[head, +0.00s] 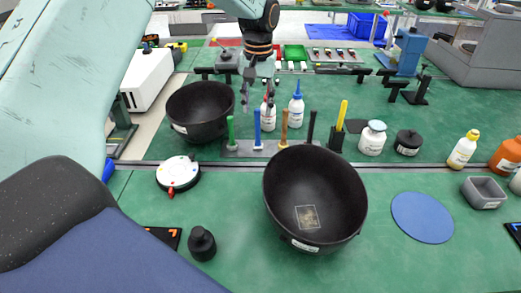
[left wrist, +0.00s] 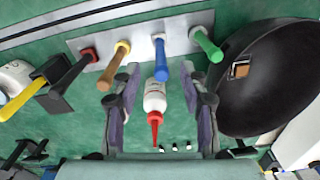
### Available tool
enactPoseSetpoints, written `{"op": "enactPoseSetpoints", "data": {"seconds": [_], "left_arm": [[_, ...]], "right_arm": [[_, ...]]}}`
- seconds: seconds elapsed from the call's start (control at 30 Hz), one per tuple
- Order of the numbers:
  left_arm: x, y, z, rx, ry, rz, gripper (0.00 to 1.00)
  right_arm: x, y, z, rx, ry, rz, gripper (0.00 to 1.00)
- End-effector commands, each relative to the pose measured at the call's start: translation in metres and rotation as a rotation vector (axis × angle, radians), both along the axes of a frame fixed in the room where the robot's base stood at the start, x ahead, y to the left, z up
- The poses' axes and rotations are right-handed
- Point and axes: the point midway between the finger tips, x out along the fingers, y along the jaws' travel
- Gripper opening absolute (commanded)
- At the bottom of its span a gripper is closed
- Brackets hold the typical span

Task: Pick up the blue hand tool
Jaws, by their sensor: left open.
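The blue hand tool (head: 257,128) stands upright in a grey rack plate (head: 240,150), between a green-handled tool (head: 230,130) and an orange-brown one (head: 284,127). My left gripper (head: 257,106) hangs above and behind the row, open and empty. In the left wrist view the blue hand tool (left wrist: 160,60) shows just beyond the gap between the open fingers of my left gripper (left wrist: 163,82). I see no contact with the tool. A white bottle with a red nozzle (left wrist: 155,100) appears between the fingers in that view. My right gripper is not in view.
A large black bowl (head: 200,112) stands left of the rack, and another (head: 315,195) stands in front of it. A black-handled tool (head: 311,127) is also in the rack. A blue-tipped bottle (head: 296,108) stands behind. A yellow-handled tool (head: 342,113) stands in a black holder at right.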

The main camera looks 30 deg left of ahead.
Motion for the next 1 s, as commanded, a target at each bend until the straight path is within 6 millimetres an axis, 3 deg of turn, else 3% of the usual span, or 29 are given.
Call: {"op": "enactPoseSetpoints", "data": {"seconds": [0.1, 0.57, 0.9, 1.0], "left_arm": [[0.0, 0.0, -0.012, 0.0, 0.0, 0.0, 0.44], [0.004, 0.0, -0.044, 0.001, 0.001, 0.0, 0.44], [0.01, 0.002, -0.088, 0.0, 0.002, 0.0, 0.44], [0.01, 0.002, -0.092, 0.0, 0.0, 0.0, 0.44]], "right_arm": [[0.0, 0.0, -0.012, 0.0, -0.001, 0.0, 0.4], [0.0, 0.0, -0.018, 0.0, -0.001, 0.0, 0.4], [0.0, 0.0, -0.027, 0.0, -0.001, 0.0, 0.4], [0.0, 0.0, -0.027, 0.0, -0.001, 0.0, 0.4]]}}
